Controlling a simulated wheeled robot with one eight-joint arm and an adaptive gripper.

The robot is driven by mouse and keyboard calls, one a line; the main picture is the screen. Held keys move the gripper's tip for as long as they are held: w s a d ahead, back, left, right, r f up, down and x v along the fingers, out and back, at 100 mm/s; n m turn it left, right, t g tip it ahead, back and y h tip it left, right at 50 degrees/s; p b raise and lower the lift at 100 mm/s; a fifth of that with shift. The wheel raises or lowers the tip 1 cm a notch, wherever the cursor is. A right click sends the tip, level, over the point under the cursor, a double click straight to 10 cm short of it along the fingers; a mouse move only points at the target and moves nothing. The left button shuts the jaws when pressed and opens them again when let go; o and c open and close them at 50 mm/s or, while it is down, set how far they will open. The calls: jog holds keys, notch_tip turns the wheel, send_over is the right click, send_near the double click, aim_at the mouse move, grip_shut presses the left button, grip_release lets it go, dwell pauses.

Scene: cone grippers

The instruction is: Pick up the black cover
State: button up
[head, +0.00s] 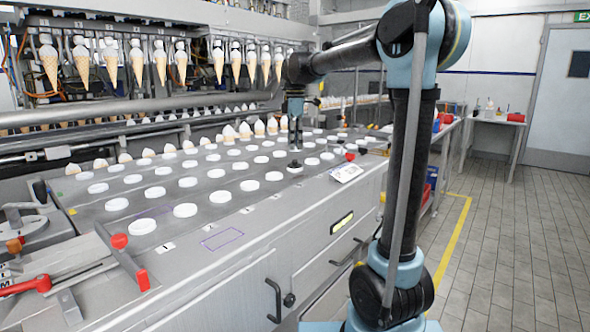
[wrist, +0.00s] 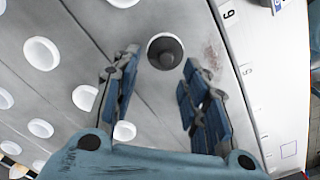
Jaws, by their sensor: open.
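The black cover (wrist: 166,52) is a small dark round piece with a knob, seated in a white ring on the grey metal top. In the wrist view it lies between and just beyond my fingertips. In the head view the cover (head: 294,164) sits on a white disc near the front edge of the machine top. My gripper (wrist: 160,72) is open, with its two blue-padded fingers apart on either side and nothing between them. In the head view my gripper (head: 295,138) points down above the cover. I cannot tell the exact height gap.
Rows of white round holders (head: 186,210) cover the machine top (head: 110,235). Ice cream cones (head: 218,62) hang at the back, and several cones stand behind my gripper. The tiled floor at right is clear.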

aim_at(295, 165)
jog(key=f, duration=0.5)
jog(key=shift+s+a, duration=0.1)
jog(key=shift+s, duration=0.3)
jog(key=shift+f, duration=0.6)
jog(key=c, duration=1)
